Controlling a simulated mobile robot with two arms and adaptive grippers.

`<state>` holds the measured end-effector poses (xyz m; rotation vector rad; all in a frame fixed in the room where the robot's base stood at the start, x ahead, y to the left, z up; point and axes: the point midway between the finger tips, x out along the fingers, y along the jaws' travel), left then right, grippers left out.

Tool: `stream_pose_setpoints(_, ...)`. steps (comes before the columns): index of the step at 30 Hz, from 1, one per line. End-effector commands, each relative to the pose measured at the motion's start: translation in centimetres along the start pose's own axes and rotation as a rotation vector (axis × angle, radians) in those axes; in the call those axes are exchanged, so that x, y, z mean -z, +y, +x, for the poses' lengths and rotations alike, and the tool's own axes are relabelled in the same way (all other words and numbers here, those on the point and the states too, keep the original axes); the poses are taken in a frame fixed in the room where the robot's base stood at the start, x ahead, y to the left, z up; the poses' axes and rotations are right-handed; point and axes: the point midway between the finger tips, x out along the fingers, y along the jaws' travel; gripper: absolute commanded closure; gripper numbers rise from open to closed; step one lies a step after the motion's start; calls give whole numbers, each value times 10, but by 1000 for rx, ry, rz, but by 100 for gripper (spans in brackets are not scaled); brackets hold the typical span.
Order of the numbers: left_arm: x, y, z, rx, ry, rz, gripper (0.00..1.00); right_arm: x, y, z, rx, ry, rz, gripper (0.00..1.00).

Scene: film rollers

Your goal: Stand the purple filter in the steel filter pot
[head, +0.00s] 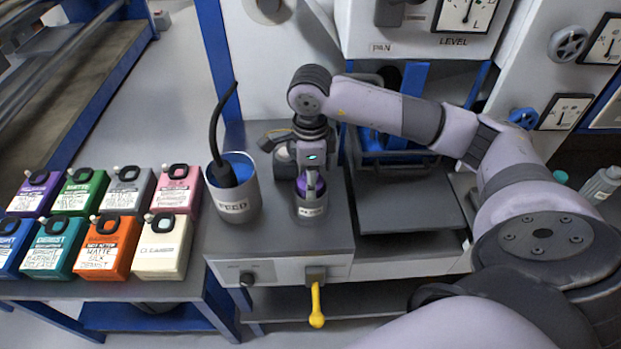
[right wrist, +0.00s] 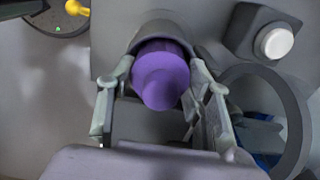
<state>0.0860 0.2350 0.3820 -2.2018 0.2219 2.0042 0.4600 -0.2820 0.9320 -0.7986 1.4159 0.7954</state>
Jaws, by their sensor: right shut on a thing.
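The steel filter pot (head: 311,208) stands on the grey bench top, with a label on its front. The purple filter (right wrist: 162,75) is at the pot's mouth, and its lower part appears to be inside; how deep it sits is hidden. In the right wrist view the pot's grey rim (right wrist: 160,30) curves round the filter's far side. My right gripper (head: 311,182) points down over the pot, its fingers on either side of the filter and shut on it. My left gripper is in neither view.
The FEED can (head: 234,205) with a black hose stands close left of the pot. A yellow-handled lever (head: 316,306) hangs at the bench front. Several coloured bottles (head: 108,240) fill the left table. A flat dark plate (head: 411,208) lies to the right.

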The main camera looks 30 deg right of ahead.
Motion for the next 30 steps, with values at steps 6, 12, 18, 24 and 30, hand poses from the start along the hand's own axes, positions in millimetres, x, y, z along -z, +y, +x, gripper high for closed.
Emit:
stream_pose_setpoints(6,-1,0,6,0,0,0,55,0,3,9,-8,4,-2,78)
stream_pose_setpoints(12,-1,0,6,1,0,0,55,0,4,11,-12,7,-3,78)
stream_pose_setpoints(18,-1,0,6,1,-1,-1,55,0,5,11,-14,6,-4,44)
stream_pose_setpoints(24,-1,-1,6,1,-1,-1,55,0,5,11,-14,6,-5,31)
stream_pose_setpoints(30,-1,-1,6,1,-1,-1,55,0,3,9,-10,4,-4,30)
